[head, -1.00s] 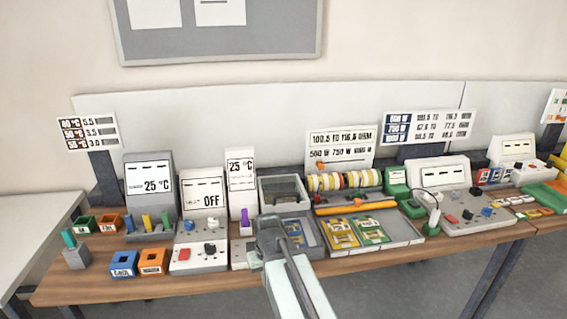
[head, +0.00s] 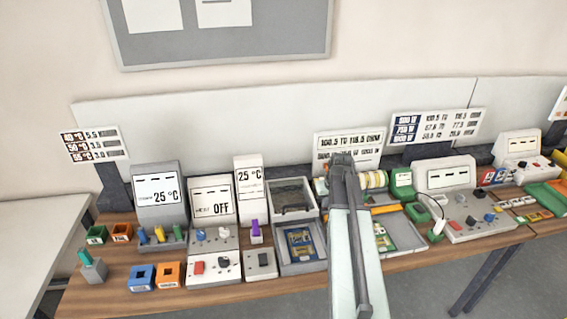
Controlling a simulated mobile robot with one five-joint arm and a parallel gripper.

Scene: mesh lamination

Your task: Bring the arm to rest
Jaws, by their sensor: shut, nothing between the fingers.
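My arm rises from the bottom of the head view, and my gripper (head: 341,160) is at its top end. It is raised in front of the coloured rolls and the lower edge of the white resistance sign (head: 349,143). The gripper is shut and empty. My arm hides part of the grey tray (head: 408,236) with the green and yellow cards (head: 383,238), and part of the orange roller (head: 385,209).
Coloured bins (head: 142,276) sit at left.

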